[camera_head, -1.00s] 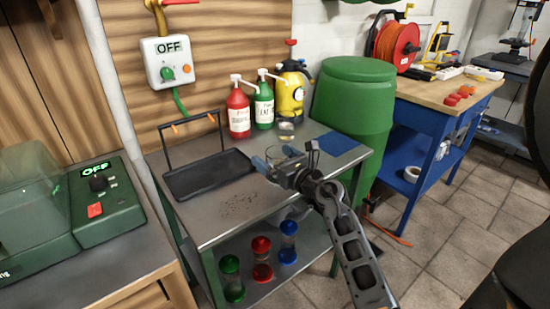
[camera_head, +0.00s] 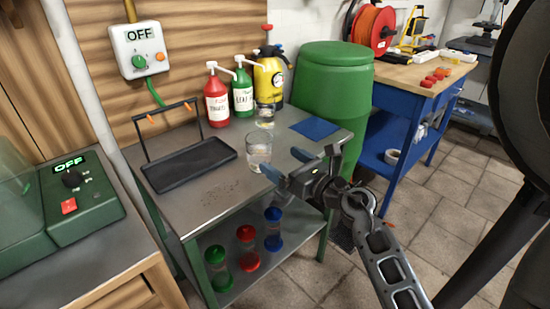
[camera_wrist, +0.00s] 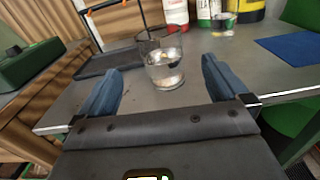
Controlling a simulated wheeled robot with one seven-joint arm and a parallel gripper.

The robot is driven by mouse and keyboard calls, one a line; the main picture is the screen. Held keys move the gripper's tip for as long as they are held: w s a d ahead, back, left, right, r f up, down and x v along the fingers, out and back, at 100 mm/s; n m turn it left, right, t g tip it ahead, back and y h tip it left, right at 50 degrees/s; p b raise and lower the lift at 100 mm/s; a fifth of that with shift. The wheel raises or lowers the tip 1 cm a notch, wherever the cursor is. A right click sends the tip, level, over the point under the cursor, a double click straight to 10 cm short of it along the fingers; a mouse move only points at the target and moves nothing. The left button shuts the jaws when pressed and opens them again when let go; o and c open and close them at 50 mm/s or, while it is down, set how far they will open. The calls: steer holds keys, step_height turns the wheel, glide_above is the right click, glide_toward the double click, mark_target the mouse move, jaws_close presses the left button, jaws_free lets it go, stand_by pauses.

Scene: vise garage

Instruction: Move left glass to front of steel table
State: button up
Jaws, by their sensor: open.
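The steel table (camera_head: 190,215) carries two glasses. The nearer clear glass (camera_head: 258,153) stands upright right of the black tray; in the wrist view this glass (camera_wrist: 163,70) appears centred between my fingers. The other glass (camera_head: 265,119) stands farther back, near the yellow sprayer, and shows small in the wrist view (camera_wrist: 223,24). My gripper (camera_head: 287,163) is open and empty, with blue fingers, at the table's near right side. In the head view its fingertips are just right of the nearer glass and look apart from it.
The black tray (camera_head: 188,166) with a raised handle lies left of the glass. Red (camera_head: 217,105) and green (camera_head: 243,95) bottles and a yellow sprayer (camera_head: 269,80) line the back. A blue mat (camera_head: 315,130) lies at right. Several coloured-capped jars are on the lower shelf.

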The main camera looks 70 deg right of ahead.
steer(key=s+a+m+t+y, duration=0.25)
steer(key=a+m+y, duration=0.25)
steer(key=a+m, duration=1.3)
steer(key=s+a+m+g+y, duration=0.3)
steer(key=s+a+m, duration=0.8)
steer(key=a, duration=0.5)
steer(key=shift+r+y, duration=0.35)
steer(key=shift+y, duration=0.25)
